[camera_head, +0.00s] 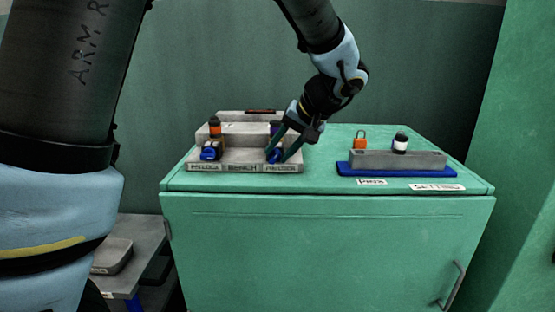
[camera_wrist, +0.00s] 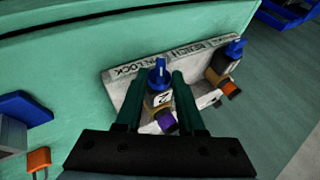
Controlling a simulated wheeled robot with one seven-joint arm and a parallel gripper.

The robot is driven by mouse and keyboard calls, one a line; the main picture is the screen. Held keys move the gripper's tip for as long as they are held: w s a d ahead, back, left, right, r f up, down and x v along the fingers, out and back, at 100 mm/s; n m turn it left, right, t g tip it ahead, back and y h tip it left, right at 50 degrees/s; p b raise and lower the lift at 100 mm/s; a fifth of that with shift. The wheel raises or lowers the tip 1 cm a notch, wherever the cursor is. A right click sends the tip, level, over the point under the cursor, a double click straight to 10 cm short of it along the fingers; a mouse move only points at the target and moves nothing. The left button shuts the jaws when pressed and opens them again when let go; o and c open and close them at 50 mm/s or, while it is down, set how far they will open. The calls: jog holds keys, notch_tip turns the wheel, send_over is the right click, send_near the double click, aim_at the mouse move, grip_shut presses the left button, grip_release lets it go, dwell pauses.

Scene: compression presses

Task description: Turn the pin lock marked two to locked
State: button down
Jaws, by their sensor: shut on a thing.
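The pin lock marked two shows in the wrist view as a blue knob (camera_wrist: 158,74) on a dark body with a "2" label and a purple end (camera_wrist: 166,121). Its blue knob also shows in the head view (camera_head: 274,156) at the right of the grey bench fixture (camera_head: 240,167). My gripper (camera_head: 280,153) reaches down over this lock from the upper right. In the wrist view my gripper (camera_wrist: 156,82) has its green fingers on both sides of the lock, shut on it. The exact contact is partly hidden by the fingers.
A second pin lock (camera_wrist: 236,48) with a blue knob and orange end stands at the fixture's other end. A grey block on a blue tray (camera_head: 345,172), an orange padlock (camera_head: 360,140) and a black-and-white bottle (camera_head: 400,143) sit to the right. The green cabinet top between is clear.

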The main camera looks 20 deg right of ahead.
jog(key=t+y, duration=0.1)
jog(key=f+m+t+y, duration=0.1)
jog(key=y, duration=0.1)
jog(key=d+y, duration=0.1)
jog(key=shift+s+f+t, duration=0.15)
jog(key=shift+s+t, duration=0.05)
jog(key=shift+t, duration=0.2)
jog(key=y, duration=0.1)
jog(key=m+t+y, duration=0.1)
jog(key=shift+f+y, duration=0.25)
jog(key=shift+y, duration=0.05)
jog(key=shift+f+m+t+y, duration=0.2)
jog(key=shift+m+t+y, duration=0.1)
jog(key=shift+t+y, duration=0.3)
jog(key=shift+f+m+t+y, duration=0.15)
jog(key=shift+m+t+y, duration=0.15)
jog(key=shift+t+y, duration=0.3)
jog(key=c, duration=0.9)
grip_release()
